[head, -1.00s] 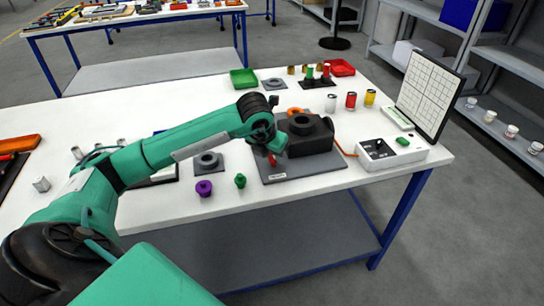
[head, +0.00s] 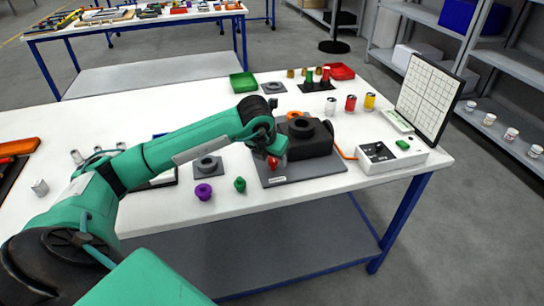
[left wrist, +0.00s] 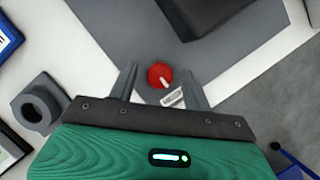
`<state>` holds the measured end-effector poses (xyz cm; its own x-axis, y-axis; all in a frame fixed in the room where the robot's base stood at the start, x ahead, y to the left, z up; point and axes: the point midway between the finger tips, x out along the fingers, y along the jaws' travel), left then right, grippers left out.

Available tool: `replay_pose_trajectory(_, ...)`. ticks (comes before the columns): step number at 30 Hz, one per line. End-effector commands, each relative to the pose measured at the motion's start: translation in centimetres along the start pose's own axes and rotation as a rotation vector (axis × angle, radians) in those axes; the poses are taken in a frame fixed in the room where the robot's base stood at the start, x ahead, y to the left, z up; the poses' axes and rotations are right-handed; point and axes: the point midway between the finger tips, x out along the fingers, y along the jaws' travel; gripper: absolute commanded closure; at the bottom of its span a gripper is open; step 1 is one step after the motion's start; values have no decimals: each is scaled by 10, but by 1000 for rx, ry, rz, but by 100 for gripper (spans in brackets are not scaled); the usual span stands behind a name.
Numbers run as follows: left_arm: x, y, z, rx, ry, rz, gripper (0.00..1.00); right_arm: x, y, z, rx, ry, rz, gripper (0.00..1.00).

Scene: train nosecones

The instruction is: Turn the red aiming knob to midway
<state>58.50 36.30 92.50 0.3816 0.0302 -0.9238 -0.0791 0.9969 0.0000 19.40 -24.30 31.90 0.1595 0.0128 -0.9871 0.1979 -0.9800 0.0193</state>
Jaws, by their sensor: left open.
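The red aiming knob (left wrist: 159,75) shows in the left wrist view as a round red disc with a white pointer mark toward its lower right. It stands on a grey base plate (left wrist: 125,25). My left gripper (left wrist: 160,80) is open, with one finger on each side of the knob; I cannot tell if either touches it. In the head view the knob (head: 273,161) shows just below my left gripper (head: 272,150), at the left side of the dark block (head: 308,138). My right gripper is not in view.
A white box with a green part (head: 375,164) stands right of the plate, before a gridded board (head: 428,90). A purple knob (head: 203,191), a green knob (head: 240,184) and a grey ring block (head: 207,167) sit left of the plate. Several coloured cans stand behind.

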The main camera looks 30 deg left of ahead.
Motion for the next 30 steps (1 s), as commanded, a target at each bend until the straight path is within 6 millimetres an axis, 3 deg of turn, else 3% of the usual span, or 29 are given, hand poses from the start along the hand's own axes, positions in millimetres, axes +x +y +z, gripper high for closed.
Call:
replay_pose_trajectory(5,-16,0,0,1,-2,0,50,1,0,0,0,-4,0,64)
replay_pose_trajectory(13,-77,0,1,1,-6,-1,50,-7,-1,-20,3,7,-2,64)
replay_pose_trajectory(21,-125,0,1,-1,-4,0,50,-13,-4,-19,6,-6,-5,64)
replay_pose_trajectory(30,-138,0,0,0,0,1,50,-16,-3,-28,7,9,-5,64)
